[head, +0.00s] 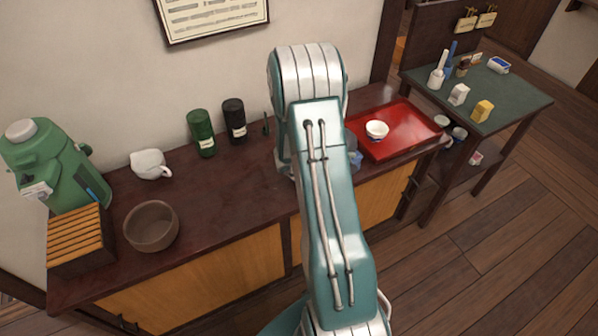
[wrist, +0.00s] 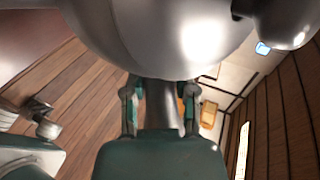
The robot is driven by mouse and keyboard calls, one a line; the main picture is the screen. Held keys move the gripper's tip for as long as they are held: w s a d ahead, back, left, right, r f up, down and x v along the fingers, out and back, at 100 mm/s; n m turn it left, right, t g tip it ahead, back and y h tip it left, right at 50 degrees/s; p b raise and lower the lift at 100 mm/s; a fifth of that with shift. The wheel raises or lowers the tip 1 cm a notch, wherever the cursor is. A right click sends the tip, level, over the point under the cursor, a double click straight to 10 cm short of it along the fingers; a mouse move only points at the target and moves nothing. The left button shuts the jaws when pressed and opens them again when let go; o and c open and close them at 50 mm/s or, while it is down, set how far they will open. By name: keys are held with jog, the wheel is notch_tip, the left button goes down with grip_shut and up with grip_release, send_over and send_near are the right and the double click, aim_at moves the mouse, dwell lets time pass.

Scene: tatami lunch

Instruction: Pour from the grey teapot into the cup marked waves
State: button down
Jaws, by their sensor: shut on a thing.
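The grey teapot (wrist: 165,40) fills the top of the wrist view, close to the camera. My gripper (wrist: 160,100) is shut on its grey handle, with one finger on each side.
The red tray (head: 410,143) lies at the counter's right end. A white pot (head: 150,164), brown bowl (head: 152,226), slatted box (head: 78,240), green dispenser (head: 55,160), green canister (head: 201,133) and black canister (head: 234,120) stand left. A green-topped side table (head: 520,98) holds small items.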

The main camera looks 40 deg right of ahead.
jog(key=shift+a+f+h+p, duration=0.15)
jog(key=shift+f+h+p, duration=0.05)
jog(key=shift+h+p, duration=0.15)
dwell(0.6)
jog(key=shift+w+a+r+p, duration=0.1)
jog(key=shift+a+r+p, duration=0.1)
jog(key=shift+p, duration=0.15)
dwell(0.6)
jog(key=shift+w+d+r+g+h, duration=0.15)
jog(key=shift+d+g+h, duration=0.05)
jog(key=shift+g+h, duration=0.15)
dwell(0.5)
jog(key=shift+d, duration=0.1)
